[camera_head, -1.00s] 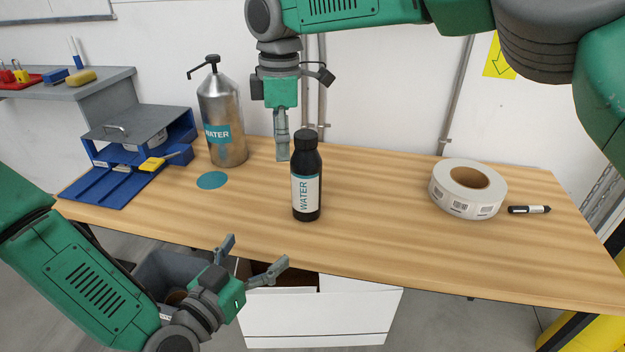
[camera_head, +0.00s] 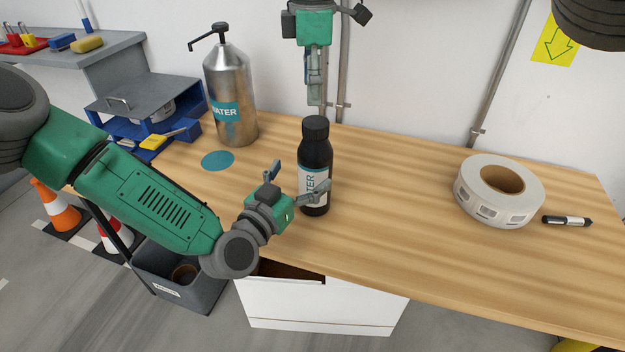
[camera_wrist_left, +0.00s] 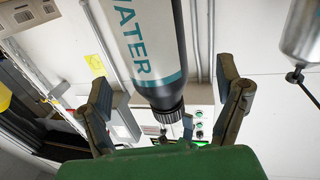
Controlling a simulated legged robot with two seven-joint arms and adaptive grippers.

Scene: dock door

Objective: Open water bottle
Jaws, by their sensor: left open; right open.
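A black water bottle (camera_head: 315,157) with a white and teal label and a black cap stands upright on the wooden table. My left gripper (camera_head: 299,182) is open at the bottle's lower left side, one finger in front of its label. In the left wrist view the bottle (camera_wrist_left: 147,45) shows between the two spread fingers of my left gripper (camera_wrist_left: 165,100). My right gripper (camera_head: 315,85) points down from above, just over and behind the bottle's cap. Its fingers look close together, and it holds nothing that I can see.
A metal pump dispenser (camera_head: 232,90) stands behind left, near a teal disc (camera_head: 218,160) and a blue organizer (camera_head: 120,124). A roll of labels (camera_head: 468,204) and a marker (camera_head: 567,221) lie on the right. The table's middle right is clear. A grey bin (camera_head: 190,290) stands below.

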